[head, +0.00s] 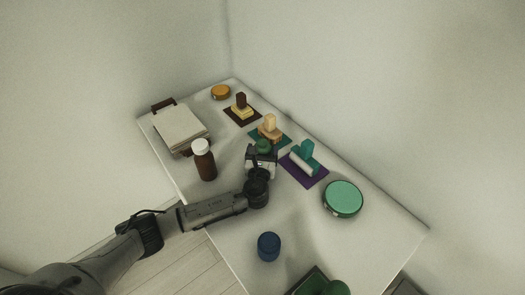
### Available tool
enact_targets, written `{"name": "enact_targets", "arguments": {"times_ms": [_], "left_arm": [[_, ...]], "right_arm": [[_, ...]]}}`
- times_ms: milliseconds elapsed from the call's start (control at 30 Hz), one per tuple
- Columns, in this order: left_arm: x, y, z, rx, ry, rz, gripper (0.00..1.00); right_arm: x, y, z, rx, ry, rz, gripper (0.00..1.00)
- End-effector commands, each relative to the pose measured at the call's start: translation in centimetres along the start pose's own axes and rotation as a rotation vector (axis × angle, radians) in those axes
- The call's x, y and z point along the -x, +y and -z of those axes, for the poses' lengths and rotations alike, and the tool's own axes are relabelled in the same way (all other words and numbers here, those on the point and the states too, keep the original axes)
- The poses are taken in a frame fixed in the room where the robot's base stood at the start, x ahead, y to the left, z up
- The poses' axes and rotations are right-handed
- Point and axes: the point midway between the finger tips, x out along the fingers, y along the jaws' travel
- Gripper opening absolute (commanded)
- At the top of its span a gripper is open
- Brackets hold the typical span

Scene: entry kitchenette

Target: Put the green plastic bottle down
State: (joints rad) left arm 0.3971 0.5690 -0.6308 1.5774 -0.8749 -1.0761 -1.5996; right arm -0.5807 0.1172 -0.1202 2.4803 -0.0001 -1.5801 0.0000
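My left gripper (261,162) is over the middle of the white table, its arm coming in from the left. A dark green rounded top (263,146), which looks like the green plastic bottle, shows between its fingers. The gripper appears shut on it. The rest of the bottle is hidden by the gripper, so I cannot tell whether its base touches the table. My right gripper is not in view.
Near the gripper are a brown bottle with white cap (205,165), a purple mat (316,181) with teal and white blocks, and a teal mat with wooden blocks. A green round tin (343,198) and blue cup (268,246) stand nearer; bare table (310,232) lies between them.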

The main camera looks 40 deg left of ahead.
Motion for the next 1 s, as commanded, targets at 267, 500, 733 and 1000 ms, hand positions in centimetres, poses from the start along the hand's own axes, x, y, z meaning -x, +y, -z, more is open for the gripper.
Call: {"name": "enact_targets", "arguments": {"times_ms": [267, 500, 733, 1000], "left_arm": [[0.0, 0.0, -0.1, 0.000, 0.000, 0.000, 0.86], [1.7, 0.0, -0.7, 0.000, 0.004, 0.002, 0.86], [5.0, 0.0, -0.7, 0.000, 0.003, 0.001, 0.86], [7.3, 0.0, -0.4, 0.000, 0.001, 0.000, 0.92]], "right_arm": [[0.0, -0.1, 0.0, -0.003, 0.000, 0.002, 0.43], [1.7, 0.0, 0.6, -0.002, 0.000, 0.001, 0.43], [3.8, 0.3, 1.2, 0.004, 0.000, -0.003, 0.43], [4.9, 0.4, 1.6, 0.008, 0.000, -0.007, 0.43]]}}
